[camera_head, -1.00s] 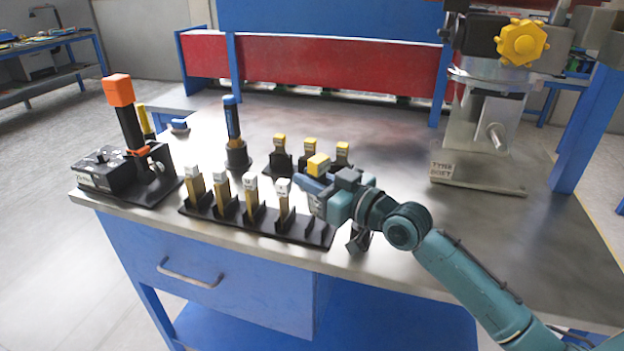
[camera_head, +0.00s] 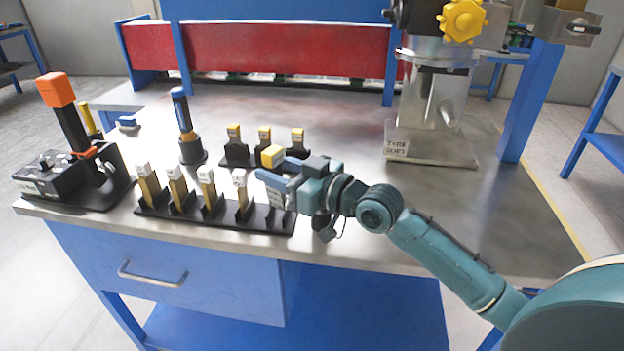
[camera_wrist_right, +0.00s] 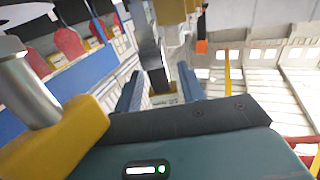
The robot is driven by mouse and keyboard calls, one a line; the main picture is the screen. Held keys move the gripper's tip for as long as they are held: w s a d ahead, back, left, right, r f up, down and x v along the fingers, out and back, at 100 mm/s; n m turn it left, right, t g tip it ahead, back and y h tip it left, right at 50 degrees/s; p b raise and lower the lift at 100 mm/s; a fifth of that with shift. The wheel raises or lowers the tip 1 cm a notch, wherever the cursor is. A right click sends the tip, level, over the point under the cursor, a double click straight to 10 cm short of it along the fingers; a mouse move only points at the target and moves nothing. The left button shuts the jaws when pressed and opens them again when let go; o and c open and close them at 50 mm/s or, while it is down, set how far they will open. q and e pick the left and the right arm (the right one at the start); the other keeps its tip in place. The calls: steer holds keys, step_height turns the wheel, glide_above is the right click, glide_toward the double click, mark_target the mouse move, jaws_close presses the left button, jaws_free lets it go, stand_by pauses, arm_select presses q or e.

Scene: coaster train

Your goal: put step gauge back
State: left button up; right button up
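My right gripper (camera_head: 276,176) is over the right end of the front black rack (camera_head: 185,216). Its blue fingers sit on either side of a yellow-capped gauge (camera_head: 272,155) and appear closed on it. In the right wrist view, the gauge's dark post stands between the fingers, with a yellow labelled piece (camera_wrist_right: 163,100) between them. The gauge's lower end is hard to make out behind the gripper. The front rack holds several white-capped brass gauges (camera_head: 178,184). A rack behind holds three yellow-capped gauges (camera_head: 265,136). My left gripper is not in view.
A black device with an orange-topped lever (camera_head: 58,92) stands at the table's left. A blue-handled tool (camera_head: 183,112) stands in a black holder. A large machine with a yellow knob (camera_head: 462,20) stands at the back right. The metal tabletop (camera_head: 340,130) between is clear.

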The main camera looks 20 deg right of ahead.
steer(key=v, duration=0.9)
steer(key=shift+s+d+b, duration=0.2)
steer(key=shift+s+b, duration=0.05)
steer(key=shift+b, duration=0.2)
